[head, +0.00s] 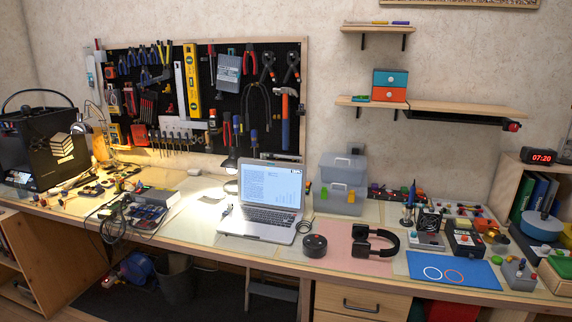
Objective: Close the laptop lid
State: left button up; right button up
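In the head view an open silver laptop (259,221) stands on the workbench, a little left of the middle. Its lid (271,186) is raised upright and tilted slightly back, with a lit screen showing text. Its keyboard base lies flat near the front edge of the bench. Neither my left nor my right gripper is in view.
A lamp (231,160) stands behind the laptop's left side. Clear plastic boxes (343,196) stand behind its right. A round black speaker (314,246) and headphones (374,240) lie to the right. Bare bench (190,222) shows left of the laptop.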

aim_at(272, 184)
jog(key=i+j+z, duration=0.2)
jog(key=i, duration=0.2)
jog(key=i+j+z, duration=0.25)
jog(key=i+j, duration=0.05)
jog(key=i, duration=0.1)
